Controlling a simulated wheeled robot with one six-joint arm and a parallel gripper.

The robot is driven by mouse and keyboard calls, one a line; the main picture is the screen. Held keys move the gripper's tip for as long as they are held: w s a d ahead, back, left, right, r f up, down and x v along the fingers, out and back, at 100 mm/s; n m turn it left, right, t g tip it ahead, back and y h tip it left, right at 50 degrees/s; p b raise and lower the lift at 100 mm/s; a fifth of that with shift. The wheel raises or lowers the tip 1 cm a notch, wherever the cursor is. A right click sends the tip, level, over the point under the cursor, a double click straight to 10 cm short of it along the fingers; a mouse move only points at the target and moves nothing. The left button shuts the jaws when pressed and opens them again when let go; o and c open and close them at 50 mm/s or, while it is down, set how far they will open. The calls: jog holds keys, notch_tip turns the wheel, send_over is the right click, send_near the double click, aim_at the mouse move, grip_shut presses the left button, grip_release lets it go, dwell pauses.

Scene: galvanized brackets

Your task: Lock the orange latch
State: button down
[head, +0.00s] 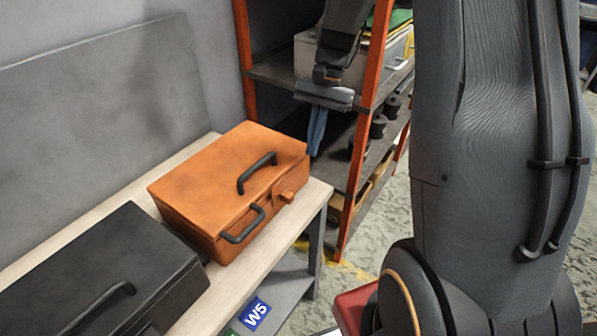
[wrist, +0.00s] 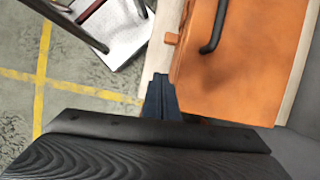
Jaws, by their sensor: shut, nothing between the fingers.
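The orange case (head: 215,180) stands shut on the light wooden bench top, with black handles on its lid and front. Its small orange latch (head: 287,196) sticks out from the front, near the case's right end. In the wrist view the latch (wrist: 171,38) shows at the edge of the orange case (wrist: 255,85). My gripper (head: 316,135) points down beyond the right end of the case, apart from the latch. In the wrist view my gripper's dark blue fingers (wrist: 161,84) are together and empty, beside the case's corner. I cannot tell how the latch is set.
A black case (head: 105,270) stands left of the orange one on the bench (head: 228,290). An orange-framed shelf (head: 362,120) with bins and dark parts stands behind my gripper. A grey panel (head: 100,105) leans along the wall. The floor right of the bench shows free room.

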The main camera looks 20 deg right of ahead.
aim_at(287, 197)
jog(key=shift+w+d+r+m, duration=0.35)
jog(key=shift+w+m, duration=0.15)
jog(key=shift+w, duration=0.1)
jog(key=shift+f, duration=0.1)
jog(key=p+x, duration=0.3)
jog(key=x, duration=0.7)
jog(key=shift+s+a, duration=0.2)
jog(key=shift+a, duration=0.05)
jog(key=shift+s+a+p, duration=0.5)
jog(key=shift+s+a, duration=0.05)
jog(key=shift+a, duration=0.2)
jog(key=shift+s+a+p, duration=0.45)
jog(key=shift+s+a, duration=0.05)
jog(key=shift+a, duration=0.3)
